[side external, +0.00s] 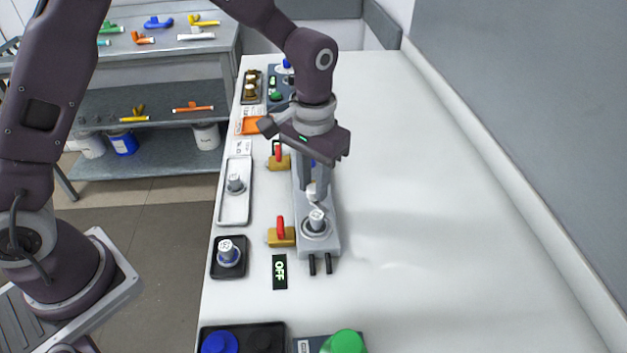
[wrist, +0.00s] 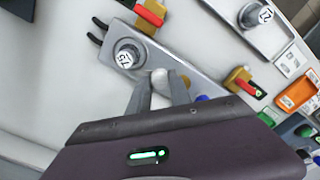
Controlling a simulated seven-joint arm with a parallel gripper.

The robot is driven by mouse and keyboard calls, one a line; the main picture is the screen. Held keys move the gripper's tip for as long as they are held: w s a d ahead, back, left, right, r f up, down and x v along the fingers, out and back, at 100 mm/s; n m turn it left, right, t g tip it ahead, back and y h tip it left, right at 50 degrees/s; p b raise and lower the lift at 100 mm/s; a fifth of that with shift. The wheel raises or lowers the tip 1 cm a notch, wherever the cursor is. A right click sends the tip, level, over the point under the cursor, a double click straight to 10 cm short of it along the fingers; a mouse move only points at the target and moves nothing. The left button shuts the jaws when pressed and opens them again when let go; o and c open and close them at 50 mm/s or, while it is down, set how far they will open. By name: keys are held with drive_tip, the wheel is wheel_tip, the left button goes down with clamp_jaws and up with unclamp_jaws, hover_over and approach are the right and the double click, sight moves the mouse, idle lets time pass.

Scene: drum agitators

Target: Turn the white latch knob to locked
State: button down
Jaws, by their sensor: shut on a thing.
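The white latch knob (wrist: 160,77) sits between my fingertips in the wrist view, on the grey metal plate (wrist: 197,98). In the side view the knob (side external: 312,188) shows only partly, at the tips of my fingers. My gripper (side external: 314,194) points down over the plate and is shut on the knob; it also shows in the wrist view (wrist: 161,90). My fingers hide part of the knob, and I cannot read which way it is turned.
A round agitator cap (side external: 316,221) stands on the plate close to my fingers. Red-handled brass valves (side external: 281,233) line its left side. A black OFF sign (side external: 280,271) lies near the front. Trays (side external: 235,208) stand further left. The table's right side is clear.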

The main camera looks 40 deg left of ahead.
sight(313, 188)
drive_tip(key=m, duration=0.5)
drive_tip(key=shift+m, duration=0.4)
idle(0.4)
drive_tip(key=c, duration=1.2)
unclamp_jaws()
wheel_tip(313, 188, up, 7)
drive_tip(key=shift+r, duration=0.1)
